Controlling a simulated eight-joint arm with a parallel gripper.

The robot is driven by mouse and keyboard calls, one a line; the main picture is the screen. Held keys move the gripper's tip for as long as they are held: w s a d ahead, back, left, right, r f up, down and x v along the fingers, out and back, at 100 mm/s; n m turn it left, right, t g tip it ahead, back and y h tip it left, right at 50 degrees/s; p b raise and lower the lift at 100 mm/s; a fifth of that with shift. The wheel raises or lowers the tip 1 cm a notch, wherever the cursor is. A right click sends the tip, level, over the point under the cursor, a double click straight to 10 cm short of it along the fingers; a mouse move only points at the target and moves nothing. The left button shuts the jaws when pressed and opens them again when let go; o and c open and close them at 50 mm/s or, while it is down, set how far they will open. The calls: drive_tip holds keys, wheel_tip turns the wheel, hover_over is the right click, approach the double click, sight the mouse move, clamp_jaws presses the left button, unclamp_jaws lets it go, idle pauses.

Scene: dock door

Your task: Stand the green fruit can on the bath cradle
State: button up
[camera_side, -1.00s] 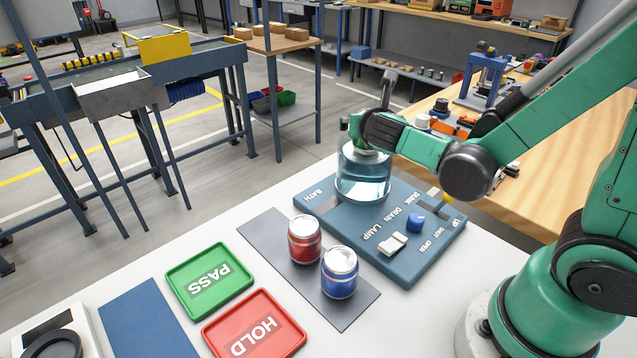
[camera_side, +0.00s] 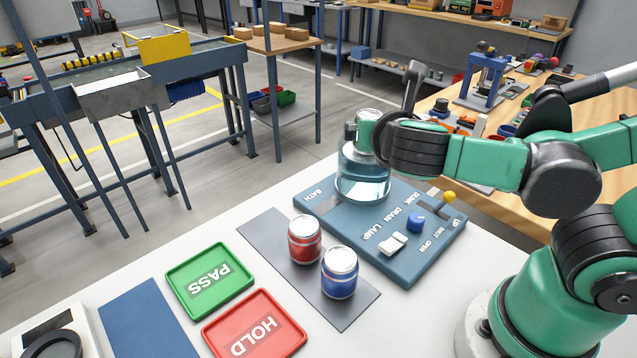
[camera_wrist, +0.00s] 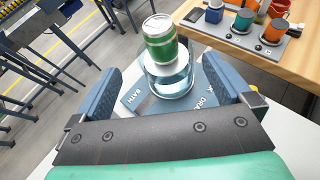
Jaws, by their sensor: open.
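The green fruit can (camera_wrist: 160,38), with a silver top, stands upright on a pale round cradle (camera_wrist: 166,75) at the mouth of the glass bath (camera_wrist: 172,92) in the wrist view. In the side view the can (camera_side: 369,125) is above the bath (camera_side: 363,178), partly hidden by my gripper. The bath is clear glass with bluish water and sits at the back of the blue panel. My gripper (camera_wrist: 162,72) is open, its blue-grey fingers apart, with the can beyond and between them, clear of both. It also shows in the side view (camera_side: 376,130).
The blue panel (camera_side: 405,265) carries a white lamp switch (camera_side: 392,244), a blue drain knob (camera_side: 416,222) and a yellow lid knob (camera_side: 449,196). A red can (camera_side: 305,240) and a blue can (camera_side: 340,272) stand on a grey mat. Green PASS (camera_side: 210,281) and red HOLD (camera_side: 254,326) trays lie nearer.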

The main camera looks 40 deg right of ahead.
drive_tip(key=f+m+y, duration=0.1)
drive_tip(key=m+y, duration=0.2)
drive_tip(key=m, duration=0.6)
drive_tip(key=a+f+m+g+y, duration=0.1)
drive_tip(key=f+m+y, duration=0.1)
drive_tip(key=m, duration=0.6)
drive_tip(key=a+f+m+g+y, duration=0.1)
drive_tip(key=m+y, duration=0.3)
drive_tip(key=m, duration=0.5)
drive_tip(key=shift+s+a+f+m, duration=0.15)
drive_tip(key=shift+s+f+m, duration=0.05)
drive_tip(key=shift+s+m, duration=0.1)
